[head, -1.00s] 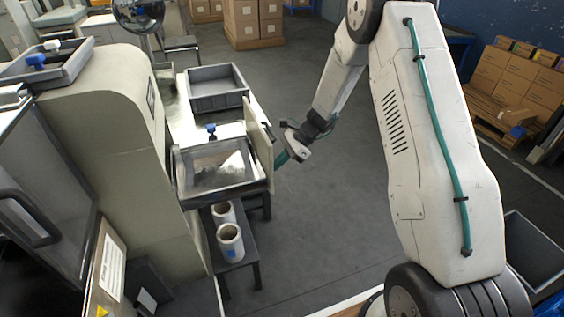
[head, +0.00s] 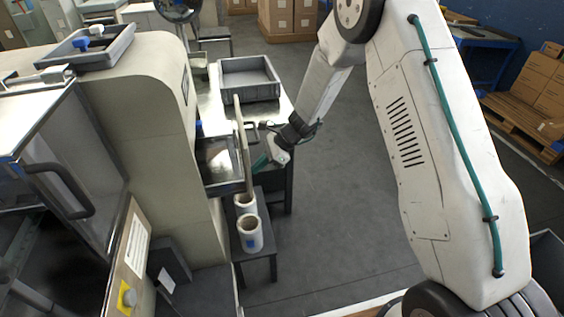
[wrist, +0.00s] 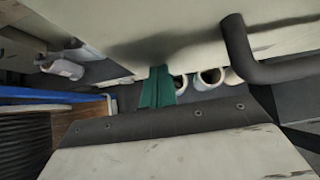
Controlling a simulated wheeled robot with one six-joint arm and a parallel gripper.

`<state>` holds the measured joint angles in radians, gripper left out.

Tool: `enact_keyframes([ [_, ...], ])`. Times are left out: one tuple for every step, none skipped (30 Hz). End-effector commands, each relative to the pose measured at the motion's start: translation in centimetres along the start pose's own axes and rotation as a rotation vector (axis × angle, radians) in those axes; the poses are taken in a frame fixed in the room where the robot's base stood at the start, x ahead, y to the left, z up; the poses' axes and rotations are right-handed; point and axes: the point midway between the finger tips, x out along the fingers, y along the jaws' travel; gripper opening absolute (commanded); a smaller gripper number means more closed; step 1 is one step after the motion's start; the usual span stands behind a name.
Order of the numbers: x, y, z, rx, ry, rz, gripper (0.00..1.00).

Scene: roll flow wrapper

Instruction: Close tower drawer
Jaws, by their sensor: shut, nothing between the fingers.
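The tower drawer (head: 220,163) is a metal-lined tray that sticks out partway from the side of the beige tower (head: 150,110). Its upright front panel (head: 243,150) faces right, toward my arm. A dark bar handle is on the panel's outer face and shows large at right in the wrist view (wrist: 272,68). My gripper (head: 261,161), with teal fingers, is shut and empty at the outer face of the panel. In the wrist view, the teal fingers (wrist: 157,88) reach the pale panel (wrist: 130,35), left of the handle. The exact contact at the fingertips is hard to see.
Several white rolls, including one (head: 250,234), stand on a dark low stand (head: 258,255) below the drawer. A grey bin (head: 248,80) sits on the table behind. The floor (head: 340,200) right of the drawer is clear.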

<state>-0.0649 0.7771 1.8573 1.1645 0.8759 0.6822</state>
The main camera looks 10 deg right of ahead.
Motion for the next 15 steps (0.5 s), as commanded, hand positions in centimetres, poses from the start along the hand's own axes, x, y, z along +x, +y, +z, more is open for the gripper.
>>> enact_keyframes([
  [1.2, 0.1, 1.2, -0.004, 0.0, 0.004, 0.0],
  [1.8, 0.1, 1.7, -0.003, -0.001, 0.004, 0.0],
  [2.5, 0.1, 2.5, -0.003, 0.0, 0.004, 0.0],
  [3.1, 0.1, 3.0, -0.003, 0.0, 0.004, 0.0],
  [3.6, 0.1, 3.6, -0.003, 0.0, 0.004, 0.0],
  [4.3, 0.1, 4.2, -0.003, 0.0, 0.003, 0.0],
  [4.8, 0.1, 4.8, -0.003, 0.0, 0.004, 0.0],
  [5.3, 0.1, 5.2, -0.002, -0.001, 0.003, 0.0],
  [5.9, 0.1, 5.8, -0.002, -0.001, 0.003, 0.0],
  [6.3, 0.1, 6.3, -0.003, 0.0, 0.002, 0.0],
  [6.7, 0.1, 6.6, -0.003, 0.0, 0.002, 0.0],
  [7.2, 0.1, 7.2, -0.002, 0.0, 0.002, 0.0],
  [7.5, 0.1, 7.5, -0.001, 0.0, 0.002, 0.0],
  [7.8, 0.0, 7.8, -0.001, -0.001, 0.001, 0.0],
  [8.2, 0.0, 8.2, -0.001, -0.001, 0.001, 0.0],
])
